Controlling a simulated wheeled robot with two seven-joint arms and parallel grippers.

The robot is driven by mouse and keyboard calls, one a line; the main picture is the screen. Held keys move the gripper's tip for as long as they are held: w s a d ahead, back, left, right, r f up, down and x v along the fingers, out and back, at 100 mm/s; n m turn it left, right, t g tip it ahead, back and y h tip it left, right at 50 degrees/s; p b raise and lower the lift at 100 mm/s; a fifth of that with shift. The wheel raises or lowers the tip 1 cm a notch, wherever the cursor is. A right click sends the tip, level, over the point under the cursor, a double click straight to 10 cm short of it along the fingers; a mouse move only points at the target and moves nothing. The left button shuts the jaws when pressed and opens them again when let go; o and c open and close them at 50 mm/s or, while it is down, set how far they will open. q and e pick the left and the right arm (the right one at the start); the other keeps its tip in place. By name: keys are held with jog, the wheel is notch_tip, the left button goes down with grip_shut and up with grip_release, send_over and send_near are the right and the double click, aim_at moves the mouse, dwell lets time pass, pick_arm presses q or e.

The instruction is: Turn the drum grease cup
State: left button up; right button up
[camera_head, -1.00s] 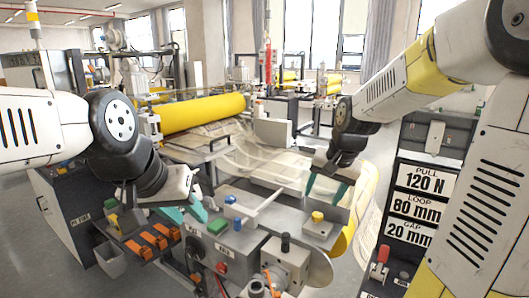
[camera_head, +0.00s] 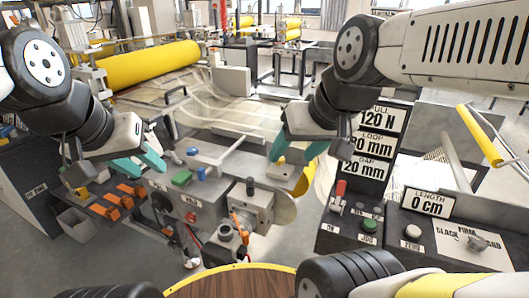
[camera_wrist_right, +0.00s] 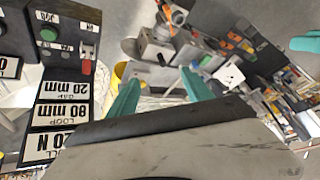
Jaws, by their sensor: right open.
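A small yellow cap (camera_head: 281,160), which may be the grease cup, is on a grey metal plate (camera_head: 287,178) beside the yellow drum end (camera_head: 305,178). My right gripper (camera_head: 292,155) is open at the cap, with teal fingers on either side of the plate area; one finger partly hides the cap, and I cannot tell if they touch. In the right wrist view my right gripper (camera_wrist_right: 160,90) has its fingers apart with nothing clearly between them. My left gripper (camera_head: 145,168) is open and empty over the left end of the machine, near a green button (camera_head: 182,178).
A grey control box with a red button (camera_head: 190,216) and a valve assembly (camera_head: 250,205) stand in front. Orange clips (camera_head: 118,205) lie on the left. A panel with signs (camera_head: 365,150) and a length console (camera_head: 425,203) stand right. A wooden round top (camera_head: 235,284) is nearest.

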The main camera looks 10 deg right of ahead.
jog(key=n+g+h, duration=0.1)
jog(key=n+g, duration=0.1)
send_over(280, 170)
jog(key=s, duration=0.2)
notch_tip(280, 170, down, 16)
jog(key=x, duration=0.5)
jog(key=d+x, duration=0.1)
jog(key=x, duration=0.2)
jog(key=shift+w+f, duration=0.1)
jog(key=shift+w, duration=0.3)
jog(key=shift+m, duration=0.3)
grip_shut()
